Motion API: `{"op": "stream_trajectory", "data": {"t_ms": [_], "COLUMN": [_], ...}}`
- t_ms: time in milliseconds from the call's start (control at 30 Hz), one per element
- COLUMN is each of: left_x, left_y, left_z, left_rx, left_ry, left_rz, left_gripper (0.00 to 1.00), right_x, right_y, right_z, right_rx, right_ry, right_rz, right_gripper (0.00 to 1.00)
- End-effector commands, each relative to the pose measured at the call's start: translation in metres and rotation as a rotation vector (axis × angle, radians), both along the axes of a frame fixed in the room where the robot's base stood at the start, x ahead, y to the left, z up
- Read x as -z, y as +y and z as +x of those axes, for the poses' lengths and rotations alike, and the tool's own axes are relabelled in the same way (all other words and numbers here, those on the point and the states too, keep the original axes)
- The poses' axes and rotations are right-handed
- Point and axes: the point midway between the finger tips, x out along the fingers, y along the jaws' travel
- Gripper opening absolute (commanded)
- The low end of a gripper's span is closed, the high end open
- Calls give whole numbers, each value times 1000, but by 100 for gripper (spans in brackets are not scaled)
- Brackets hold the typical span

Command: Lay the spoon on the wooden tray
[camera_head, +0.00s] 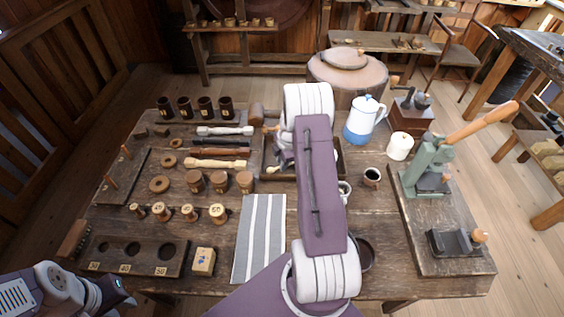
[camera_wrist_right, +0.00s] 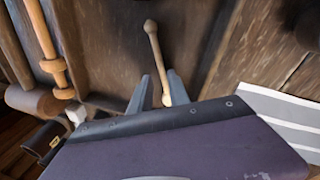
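The spoon (camera_wrist_right: 156,52), a slim pale wooden stick with a small rounded end, lies over the wooden floor of the tray in the right wrist view. A pale end of it (camera_head: 272,169) shows at the tray's near left corner. The wooden tray (camera_head: 264,155) is dark with low walls; my right arm hides much of it. My right gripper (camera_wrist_right: 160,73) is over the tray, its two grey fingers apart on either side of the spoon's near part, with a gap visible. Whether the spoon touches the floor is hard to tell. My left gripper (camera_head: 122,297) is at the lower left, away from the tray; its fingers are unclear.
A grey striped cloth (camera_head: 259,240) lies in front of the tray. A blue-white pot (camera_head: 362,120), a white candle-like object (camera_head: 399,146) and a green press (camera_head: 428,165) are right.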

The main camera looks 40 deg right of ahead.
Motion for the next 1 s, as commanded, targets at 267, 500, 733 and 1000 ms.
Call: {"op": "stream_trajectory", "data": {"t_ms": [267, 500, 733, 1000], "left_x": [-4, -5, -5, -5], "left_y": [0, 0, 0, 0], "left_z": [0, 0, 0, 0], "left_rx": [0, 0, 0, 0], "left_ry": [0, 0, 0, 0], "left_rz": [0, 0, 0, 0], "left_gripper": [28, 28, 28, 28], "right_x": [-49, -103, -120, -127], "right_y": [2, 3, 3, 85], "right_z": [-10, -23, -27, -42], "right_rx": [0, 1, 0, 290], "right_ry": [0, 2, 4, 29], "right_rz": [1, 2, 2, 83], "right_gripper": [28, 28, 28, 28]}}
